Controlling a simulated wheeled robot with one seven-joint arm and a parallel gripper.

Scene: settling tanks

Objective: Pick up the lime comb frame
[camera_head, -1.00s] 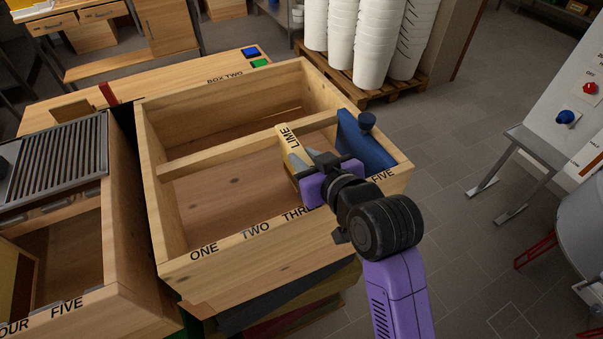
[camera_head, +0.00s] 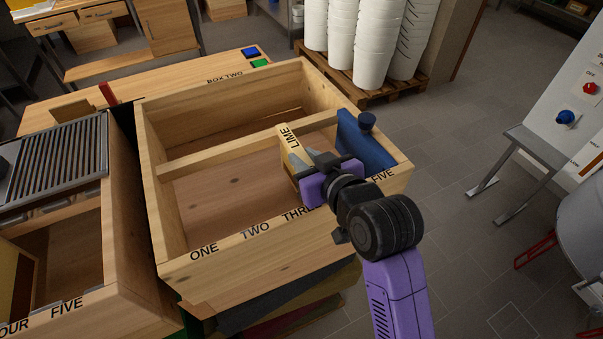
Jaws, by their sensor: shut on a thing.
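The lime comb frame (camera_head: 291,139) has a pale wooden top bar marked LIME. It sits in the wooden box labelled BOX TWO (camera_head: 232,258), running from the middle rail toward the front wall, right of the word THREE. My gripper (camera_head: 315,176), on a purple and black arm, reaches over the box's front right. It is shut on the lime comb frame near its front end. My gripper hides the front part of the frame, and the frame's lower part is hidden inside the box.
A blue block with a knob (camera_head: 366,143) stands in the box close to the right of my gripper. Another wooden box (camera_head: 122,277) stands at left. White buckets (camera_head: 373,42) stack on a pallet behind. The box's left slots are empty.

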